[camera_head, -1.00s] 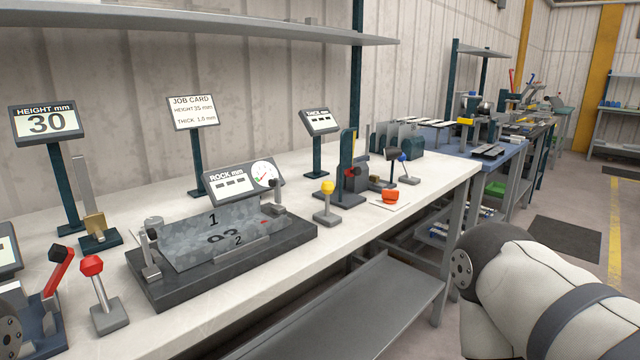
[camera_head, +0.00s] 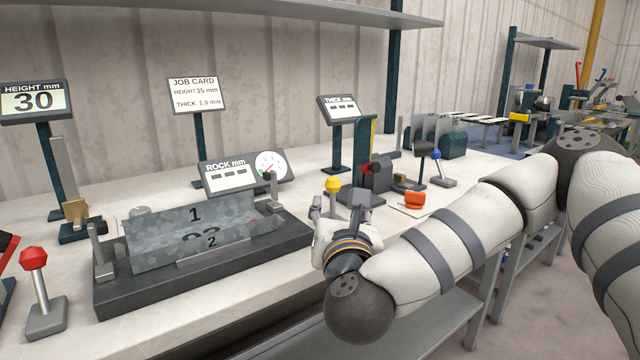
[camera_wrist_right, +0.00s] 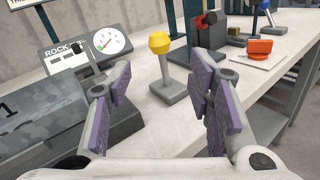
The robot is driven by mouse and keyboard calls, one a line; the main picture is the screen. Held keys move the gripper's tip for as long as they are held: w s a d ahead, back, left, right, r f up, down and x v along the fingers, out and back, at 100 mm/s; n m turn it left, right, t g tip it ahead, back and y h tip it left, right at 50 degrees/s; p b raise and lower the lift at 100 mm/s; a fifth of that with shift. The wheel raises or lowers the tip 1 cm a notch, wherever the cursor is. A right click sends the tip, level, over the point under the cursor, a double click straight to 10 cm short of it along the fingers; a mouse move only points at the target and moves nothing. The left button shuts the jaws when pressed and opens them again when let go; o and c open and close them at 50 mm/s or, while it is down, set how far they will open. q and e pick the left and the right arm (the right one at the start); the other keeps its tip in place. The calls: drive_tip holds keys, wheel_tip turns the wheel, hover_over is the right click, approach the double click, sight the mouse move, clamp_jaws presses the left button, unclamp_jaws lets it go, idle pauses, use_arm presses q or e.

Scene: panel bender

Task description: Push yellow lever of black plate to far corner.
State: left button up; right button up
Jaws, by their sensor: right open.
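The yellow lever is a yellow knob (camera_head: 333,184) on a grey post. It stands upright on the bench, right of the black plate (camera_head: 130,300), whose bent grey sheet is marked 1 and 2. In the right wrist view the yellow lever (camera_wrist_right: 163,65) stands on a small grey base, ahead of and between my finger lines. My right gripper (camera_head: 342,203) is open and empty, low over the bench's front side, and hides the lever's lower part in the head view. Its purple-padded fingers show in the wrist view (camera_wrist_right: 160,90), with no visible contact. My left gripper is out of view.
A ROCK gauge display (camera_head: 245,170) stands behind the plate. A red-knobbed lever (camera_head: 40,290) stands at the left. A dark green fixture (camera_head: 370,175) and an orange-red block (camera_head: 414,199) are right of the yellow lever. Bench surface is clear around its base.

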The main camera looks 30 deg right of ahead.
sight(334, 188)
drive_tip(key=x, duration=1.1)
drive_tip(key=shift+r, duration=0.1)
clamp_jaws()
